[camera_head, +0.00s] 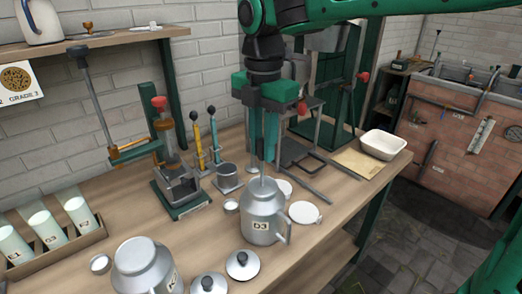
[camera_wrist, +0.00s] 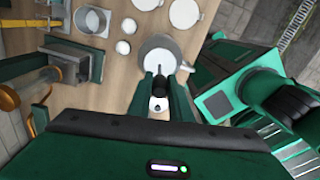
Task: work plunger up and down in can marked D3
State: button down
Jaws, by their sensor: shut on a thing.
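The metal can marked D3 (camera_head: 263,218) stands upright on the wooden bench, and its round top also shows in the wrist view (camera_wrist: 150,50). A thin grey plunger rod (camera_head: 263,165) rises from its top. My gripper (camera_head: 264,135) is above the can, pointing down, with its fingers shut on the upper part of the plunger. The plunger's lower end is hidden in the can.
A white basin (camera_head: 383,145) sits at the right end.

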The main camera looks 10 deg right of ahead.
jog(key=shift+r, duration=2.65)
jog(key=shift+f, duration=3.55)
jog(key=shift+r, duration=0.1)
jog(key=shift+r, duration=3.45)
jog(key=shift+f, duration=3.55)
